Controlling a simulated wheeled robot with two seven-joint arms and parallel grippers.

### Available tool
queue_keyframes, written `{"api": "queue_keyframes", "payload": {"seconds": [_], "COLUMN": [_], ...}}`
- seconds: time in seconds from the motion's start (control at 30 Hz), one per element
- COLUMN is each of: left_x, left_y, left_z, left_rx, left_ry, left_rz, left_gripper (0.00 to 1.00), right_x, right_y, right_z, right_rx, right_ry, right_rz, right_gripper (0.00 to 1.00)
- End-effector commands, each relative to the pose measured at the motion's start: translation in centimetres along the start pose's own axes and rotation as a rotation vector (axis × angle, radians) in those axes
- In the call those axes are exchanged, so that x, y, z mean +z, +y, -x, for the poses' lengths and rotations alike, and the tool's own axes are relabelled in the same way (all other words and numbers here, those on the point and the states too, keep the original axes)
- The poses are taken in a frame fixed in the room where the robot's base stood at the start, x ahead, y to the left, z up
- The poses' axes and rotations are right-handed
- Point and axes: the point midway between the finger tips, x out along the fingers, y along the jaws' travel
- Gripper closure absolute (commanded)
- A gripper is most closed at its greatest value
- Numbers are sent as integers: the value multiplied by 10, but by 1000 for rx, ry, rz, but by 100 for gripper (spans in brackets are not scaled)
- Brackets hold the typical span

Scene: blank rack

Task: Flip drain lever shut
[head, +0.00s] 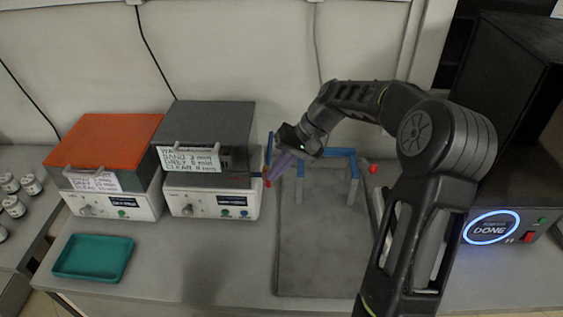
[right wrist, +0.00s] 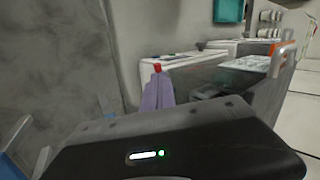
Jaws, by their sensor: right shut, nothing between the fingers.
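The drain lever appears to be the small red piece (head: 267,183) at the right side of the grey-lidded bath (head: 208,135), by a blue stub. My right gripper (head: 272,174) has pale purple fingers, shut with nothing between them. Its tips are right beside the red piece in the head view. In the right wrist view a red piece (right wrist: 157,67) shows at the ends of the fingers (right wrist: 157,90). I cannot tell whether they touch, and the fingers partly hide that area. My left gripper is not in view.
An orange-lidded bath (head: 108,145) stands to the left, with a teal tray (head: 93,257) in front. A blue-topped stand (head: 326,152) is on the dark mat (head: 320,250) to the right. A black machine with a lit "DONE" ring (head: 490,227) is at far right. Bench front centre is clear.

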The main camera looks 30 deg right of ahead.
Motion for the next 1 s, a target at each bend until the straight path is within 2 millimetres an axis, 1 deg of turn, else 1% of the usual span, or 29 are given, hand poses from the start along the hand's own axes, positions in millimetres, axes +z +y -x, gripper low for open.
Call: {"api": "queue_keyframes", "payload": {"seconds": [0.27,0.33,0.43,0.5,0.63,1.0], "left_x": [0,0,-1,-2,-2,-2], "left_y": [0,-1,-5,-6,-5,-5], "left_z": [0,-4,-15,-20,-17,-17], "left_rx": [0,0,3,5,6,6], "left_ry": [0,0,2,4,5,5], "left_rz": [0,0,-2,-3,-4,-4], "left_gripper": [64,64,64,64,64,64], "right_x": [0,1,2,3,4,5], "right_y": [0,0,0,-4,-8,-6], "right_z": [-1,-4,-13,-17,-16,-18], "right_rx": [0,1,1,0,0,-1], "right_ry": [0,6,38,56,50,41], "right_rz": [0,-9,-55,-82,-84,-82], "right_gripper": [100,100,100,100,100,100]}}
